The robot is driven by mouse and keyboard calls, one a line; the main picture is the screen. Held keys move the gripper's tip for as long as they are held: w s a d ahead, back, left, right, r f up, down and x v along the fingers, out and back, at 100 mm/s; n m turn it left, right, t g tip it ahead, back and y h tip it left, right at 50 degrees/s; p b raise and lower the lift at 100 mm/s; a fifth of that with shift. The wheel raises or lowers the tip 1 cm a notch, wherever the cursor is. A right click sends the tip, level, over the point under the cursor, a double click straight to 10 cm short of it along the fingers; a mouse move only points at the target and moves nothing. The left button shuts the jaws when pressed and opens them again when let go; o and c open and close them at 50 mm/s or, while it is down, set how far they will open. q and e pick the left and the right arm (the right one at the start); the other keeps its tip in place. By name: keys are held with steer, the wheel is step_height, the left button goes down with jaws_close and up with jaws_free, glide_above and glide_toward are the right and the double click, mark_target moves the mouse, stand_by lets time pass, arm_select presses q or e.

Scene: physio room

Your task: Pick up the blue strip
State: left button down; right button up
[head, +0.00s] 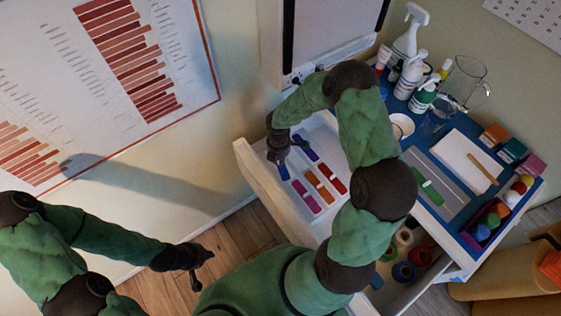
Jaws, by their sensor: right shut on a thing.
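The blue strip (283,172) shows just below the fingers of my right gripper (279,158), at the left side of the open white drawer (250,172). My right gripper points down over the drawer and is shut on the blue strip; the fingers hide its upper end. I cannot tell whether the strip still touches the drawer floor. A violet-blue strip (306,148) lies beyond it to the right. Magenta (307,198), orange (319,187) and red (334,180) strips lie nearer. My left gripper (206,270) is empty and open, over the floor at the lower left.
The blue cart top (440,130) holds spray bottles (411,32), a glass jug (467,78), a white pad (464,160), small boxes and a tray of coloured balls. A lower drawer with rolls (403,271) is open. My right arm hides part of the cart.

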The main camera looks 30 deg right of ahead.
steer(key=shift+r, duration=0.1)
step_height(320, 180, up, 11)
steer(key=p, duration=0.5)
steer(key=shift+r+p, duration=0.45)
steer(key=shift+p, duration=0.05)
stand_by(0.4)
step_height(320, 180, up, 5)
steer(key=p, duration=0.4)
glide_above(278, 161)
steer(key=shift+d, duration=0.2)
steer(key=shift+a, duration=0.1)
